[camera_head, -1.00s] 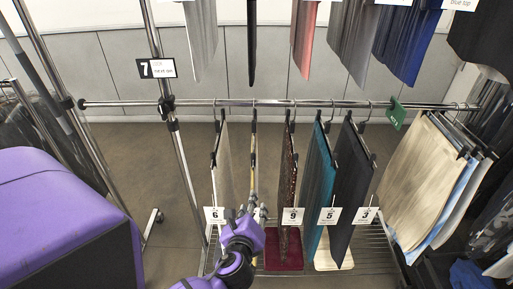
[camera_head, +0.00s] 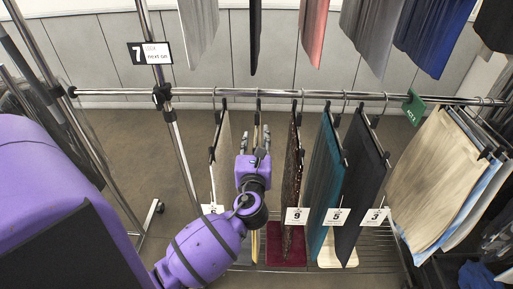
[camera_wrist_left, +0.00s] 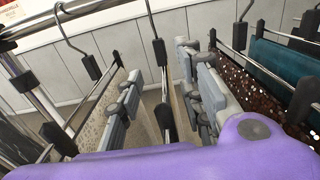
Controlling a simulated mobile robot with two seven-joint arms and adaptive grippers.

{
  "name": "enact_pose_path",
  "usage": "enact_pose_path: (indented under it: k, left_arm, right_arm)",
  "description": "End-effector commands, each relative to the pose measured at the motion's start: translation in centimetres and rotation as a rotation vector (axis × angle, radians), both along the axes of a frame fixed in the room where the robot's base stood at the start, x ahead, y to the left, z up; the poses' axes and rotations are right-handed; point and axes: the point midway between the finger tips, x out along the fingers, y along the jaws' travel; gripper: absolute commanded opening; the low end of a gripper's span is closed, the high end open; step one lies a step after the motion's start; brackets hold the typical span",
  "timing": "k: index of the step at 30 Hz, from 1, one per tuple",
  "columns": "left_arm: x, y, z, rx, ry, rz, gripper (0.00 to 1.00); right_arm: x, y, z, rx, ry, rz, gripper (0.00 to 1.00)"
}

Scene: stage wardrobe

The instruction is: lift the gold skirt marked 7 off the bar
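The gold skirt (camera_head: 254,248) hangs edge-on from the lower bar (camera_head: 320,96), second from the left. Its number tag is hidden behind my arm. Its hanger (camera_wrist_left: 159,53) shows in the left wrist view, hooked over the bar. My left gripper (camera_head: 254,141) is just below the bar at the top of this skirt, with one finger on each side of its hanger. In the left wrist view the gripper (camera_wrist_left: 163,100) fingers stand apart, with the hanger and a thin skirt edge between them. My right gripper is not in view.
A pale skirt (camera_head: 222,165) hangs close on the left. A dark sequinned skirt (camera_head: 292,180) marked 9 hangs close on the right, then a teal skirt (camera_head: 325,170) marked 5. A sign (camera_head: 150,53) reading "7 next on" is on the left post. More garments hang above.

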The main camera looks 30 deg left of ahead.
Motion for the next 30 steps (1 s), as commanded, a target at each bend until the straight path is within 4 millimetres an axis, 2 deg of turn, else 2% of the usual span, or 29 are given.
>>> enact_pose_path:
  k: [9,19,30]
  left_arm:
    - [3.3,2.0,-0.2,0.002,0.001,-0.001,0.34]
    - [6.8,4.2,0.5,0.004,-0.007,0.0,0.34]
    - [8.8,5.4,0.2,0.001,-0.003,-0.001,0.34]
  right_arm:
    - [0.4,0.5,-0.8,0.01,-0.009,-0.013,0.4]
    - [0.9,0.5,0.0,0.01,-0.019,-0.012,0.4]
    - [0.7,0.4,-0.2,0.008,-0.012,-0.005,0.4]
